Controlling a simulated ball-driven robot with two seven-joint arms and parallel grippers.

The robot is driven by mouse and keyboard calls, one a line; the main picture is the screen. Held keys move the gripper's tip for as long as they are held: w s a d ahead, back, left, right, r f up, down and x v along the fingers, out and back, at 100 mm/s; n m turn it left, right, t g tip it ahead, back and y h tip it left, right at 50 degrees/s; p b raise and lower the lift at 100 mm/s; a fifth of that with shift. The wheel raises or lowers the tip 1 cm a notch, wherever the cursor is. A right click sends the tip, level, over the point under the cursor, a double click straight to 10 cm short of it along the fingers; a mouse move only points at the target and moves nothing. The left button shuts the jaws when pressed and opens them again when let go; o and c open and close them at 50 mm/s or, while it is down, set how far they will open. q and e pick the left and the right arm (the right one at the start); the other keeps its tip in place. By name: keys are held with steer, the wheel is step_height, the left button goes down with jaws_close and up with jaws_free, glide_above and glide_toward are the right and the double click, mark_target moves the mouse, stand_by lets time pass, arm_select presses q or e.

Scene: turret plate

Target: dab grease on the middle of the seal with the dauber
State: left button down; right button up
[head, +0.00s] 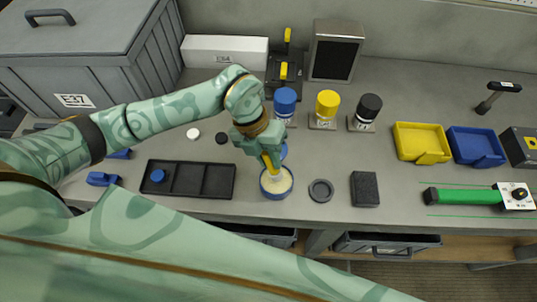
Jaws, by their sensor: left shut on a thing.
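My left gripper (267,153) is shut on a yellow-handled tool, which looks like the dauber (271,163). It points down into a blue-rimmed pot (264,190) of cream-coloured grease (279,184). The dauber's lower end is at the grease; I cannot tell how deep it sits. A dark round ring, which looks like the seal (321,190), lies flat on the bench to the right of the pot. My right gripper is not in view.
A black compartment tray (204,181) lies left of the pot, and a dark block (365,189) right of the ring. Blue, yellow and black-capped bottles (327,107) stand behind. Yellow (422,142) and blue bins (476,146) and a green-handled tool (465,196) are at right.

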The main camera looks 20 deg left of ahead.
arm_select(q)
steer(key=shift+f+b, duration=0.4)
steer(key=shift+f, duration=0.3)
stand_by(0.4)
stand_by(1.2)
step_height(320, 180, up, 7)
steer(key=p, duration=0.6)
steer(key=shift+p, duration=0.3)
stand_by(0.4)
